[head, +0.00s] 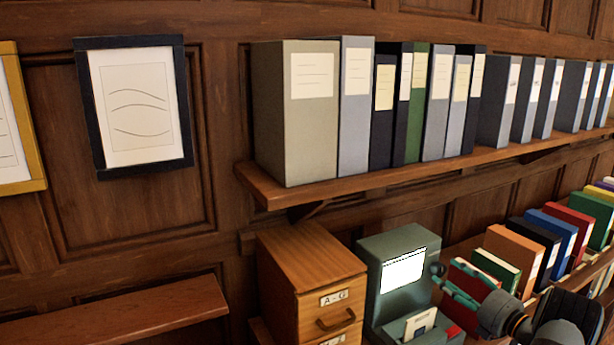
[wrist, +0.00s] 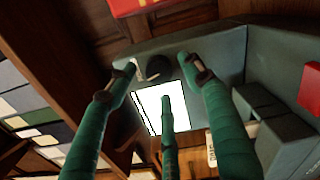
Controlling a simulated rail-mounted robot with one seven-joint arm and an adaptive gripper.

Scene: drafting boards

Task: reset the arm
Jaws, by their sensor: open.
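My gripper (head: 446,281) has green fingers with dark tips and is at the lower right of the head view, at the right side of a grey-green machine (head: 372,275) with a lit white panel (head: 404,270). In the wrist view my gripper (wrist: 161,78) has its three fingers spread apart, with nothing held between them. The lit panel (wrist: 150,108) and a dark round knob (wrist: 158,68) on the machine show between and behind the fingers. I cannot tell whether any finger touches the machine.
A wooden drawer cabinet (head: 312,262) stands left of the machine. A shelf (head: 400,170) of binders runs above. Coloured books (head: 515,250) stand close to my gripper at the right. A pale card (head: 420,323) sits in the machine's tray. A bare ledge (head: 120,315) lies lower left.

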